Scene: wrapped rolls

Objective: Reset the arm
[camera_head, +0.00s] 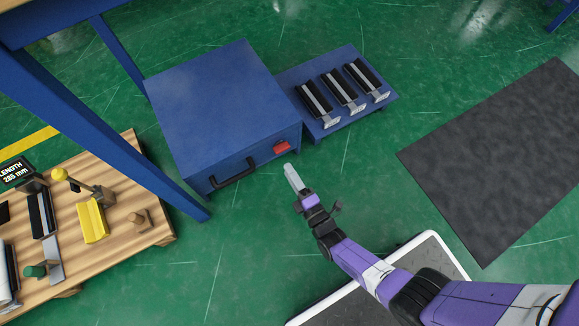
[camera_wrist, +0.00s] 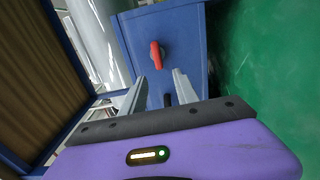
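My arm reaches in from the lower right in the head view, and my gripper (camera_head: 290,168) hangs over the green floor just in front of the blue cabinet (camera_head: 215,110). In the wrist view the two fingers of my gripper (camera_wrist: 160,77) stand apart with nothing between them, pointing toward the cabinet front (camera_wrist: 185,30). The cabinet's red latch (camera_head: 282,147) lies just beyond the fingertips; it also shows in the wrist view (camera_wrist: 157,55). A dark handle (camera_head: 233,173) is on the cabinet front; whether the fingers touch the cabinet is unclear.
A low blue platform (camera_head: 317,133) with several dark-and-silver pieces adjoins the cabinet. A wooden bench (camera_head: 115,255) with a yellow block (camera_head: 93,222) and other tools stands at left, near a blue table leg (camera_head: 160,180). A dark mat (camera_head: 490,160) lies right. Green floor between is clear.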

